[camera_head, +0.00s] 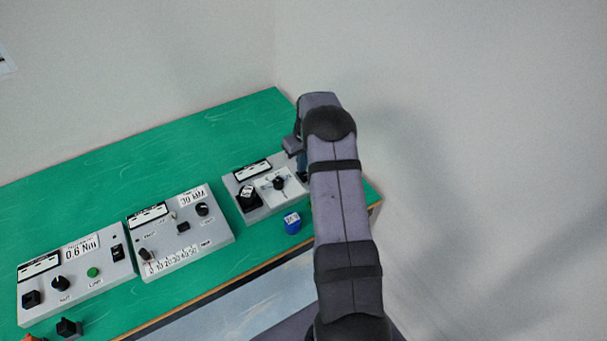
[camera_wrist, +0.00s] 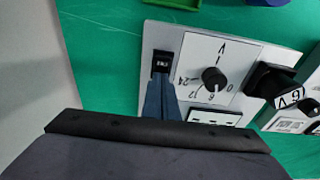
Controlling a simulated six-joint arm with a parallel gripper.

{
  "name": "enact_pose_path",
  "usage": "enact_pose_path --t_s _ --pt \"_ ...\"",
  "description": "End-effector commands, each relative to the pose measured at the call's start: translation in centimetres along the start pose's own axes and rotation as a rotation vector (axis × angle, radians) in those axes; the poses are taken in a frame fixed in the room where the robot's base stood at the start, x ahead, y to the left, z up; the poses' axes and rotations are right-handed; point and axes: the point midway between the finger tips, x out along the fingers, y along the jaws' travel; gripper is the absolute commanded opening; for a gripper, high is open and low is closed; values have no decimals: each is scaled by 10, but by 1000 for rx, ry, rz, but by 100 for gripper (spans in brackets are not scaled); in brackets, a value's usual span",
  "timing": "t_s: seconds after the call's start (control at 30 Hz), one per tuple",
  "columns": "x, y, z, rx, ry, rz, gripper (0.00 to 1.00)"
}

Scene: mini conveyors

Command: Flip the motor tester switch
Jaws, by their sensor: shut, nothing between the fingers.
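The rightmost grey box (camera_head: 243,181) on the bench has a white dial plate with a black knob, marked in volts. In the wrist view this box (camera_wrist: 150,35) shows a small black rocker switch (camera_wrist: 161,63) beside the dial (camera_wrist: 213,78). My gripper (camera_wrist: 160,82) is shut and empty, its blue fingertips just below the switch in the picture. Whether they touch it I cannot tell. In the head view my arm hides the switch, and only a bit of my gripper's blue fingers (camera_head: 302,167) shows. No label naming the motor tester is readable.
A black block (camera_wrist: 272,82) marked 6 V sits on the box beside the dial. Two more control boxes, one in the middle (camera_head: 218,239) and one at left (camera_head: 122,273), stand on the green bench (camera_head: 150,165). A blue cylinder (camera_head: 292,223) stands near the front edge.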

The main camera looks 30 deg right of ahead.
Motion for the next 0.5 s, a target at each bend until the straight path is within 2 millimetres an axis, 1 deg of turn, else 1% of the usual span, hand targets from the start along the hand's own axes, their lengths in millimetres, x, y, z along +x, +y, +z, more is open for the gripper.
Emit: enact_pose_path --t_s 0.5 --pt "-35 0 -5 0 0 0 0"
